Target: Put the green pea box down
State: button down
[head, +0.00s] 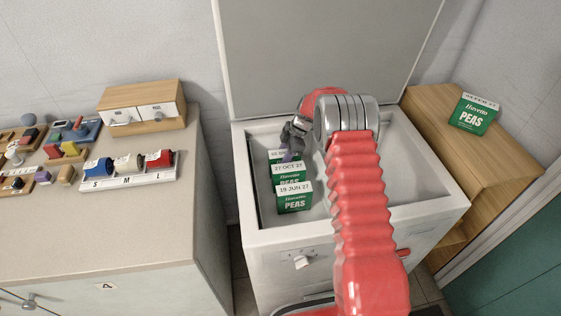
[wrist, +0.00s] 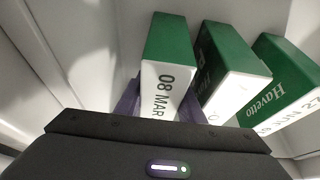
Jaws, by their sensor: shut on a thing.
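My gripper (head: 290,150) reaches down into the left part of the white basin (head: 420,212). It is shut on a green pea box (wrist: 168,42) whose white face reads "08 MAR" in the wrist view. Purple fingers (wrist: 158,108) show on both sides of this box. In the head view the held box (head: 275,156) is mostly hidden behind the gripper and a nearer box. Nearer in the same row stand a box marked "27 OCT 27" (head: 287,180) and one marked "19 JUN 27" (head: 294,202). I cannot tell whether the held box touches the basin floor.
The raised lid (head: 320,50) stands behind the basin. The right part of the basin looks empty around my arm.

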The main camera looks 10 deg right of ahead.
jog(key=c, duration=1.5)
grip_release()
jog(key=shift+f, duration=0.1)
jog(key=shift+o, duration=0.2)
jog(key=v, duration=1.2)
jog(key=shift+a, duration=0.1)
